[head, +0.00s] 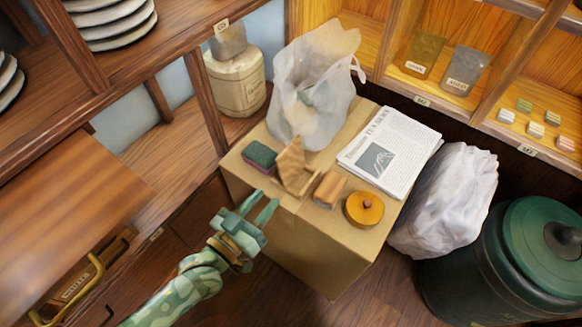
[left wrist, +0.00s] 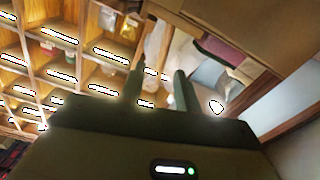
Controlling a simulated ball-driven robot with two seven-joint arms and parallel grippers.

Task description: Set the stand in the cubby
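The wooden stand (head: 293,167), a light brown piece with a raised leaf-like panel and a low ledge, stands on a cardboard box (head: 318,246) in the head view. My left gripper (head: 257,202) is in front of the box's near left edge, below and left of the stand. Its fingers are apart with nothing between them, and it does not touch the stand. The gap also shows in the left wrist view (left wrist: 158,82), where I cannot make out the stand. Wooden cubbies (head: 388,78) line the back right; which one is meant is not clear. My right gripper is not in view.
Beside the stand are a green sponge (head: 259,155), a brown block (head: 329,188), a round yellow-orange lidded pot (head: 364,209), a newspaper (head: 391,150) and a translucent bag (head: 312,90). A white bag (head: 446,200) and a green bin (head: 530,250) stand right of the box.

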